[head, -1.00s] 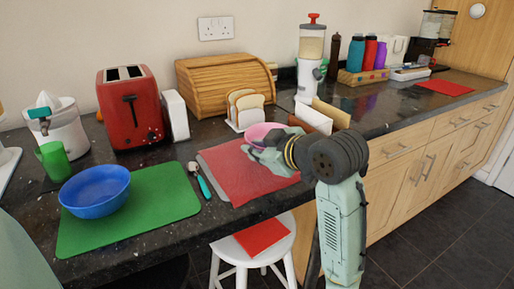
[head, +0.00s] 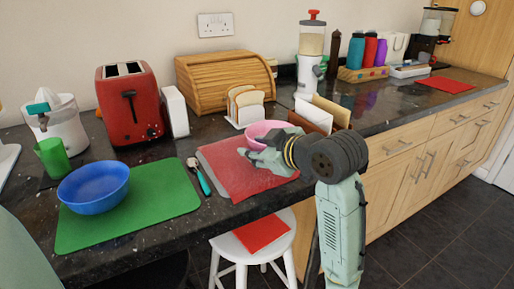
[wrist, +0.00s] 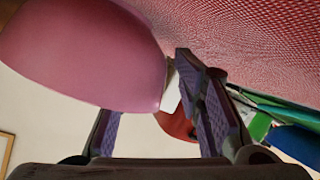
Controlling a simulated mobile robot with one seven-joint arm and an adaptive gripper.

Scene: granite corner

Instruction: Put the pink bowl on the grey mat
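The pink bowl (head: 265,129) is at the back right part of a red mat (head: 224,169) on the dark counter in the head view, partly hidden by my gripper (head: 250,160). In the wrist view the bowl's smooth outer wall (wrist: 80,50) fills the upper left. The purple-padded fingers of my gripper (wrist: 155,105) stand apart. The bowl hides the left finger's end, and a gap shows between the bowl and the right finger. I cannot tell whether the bowl touches the left finger or rests fully on the mat.
A green mat (head: 150,210) with a blue bowl (head: 93,187) lies to the left. A turquoise-handled utensil (head: 203,180) lies between the mats. A toast rack (head: 245,106), a bread box (head: 220,80) and a napkin holder (head: 312,118) stand behind. A white stool (head: 230,247) is below the counter edge.

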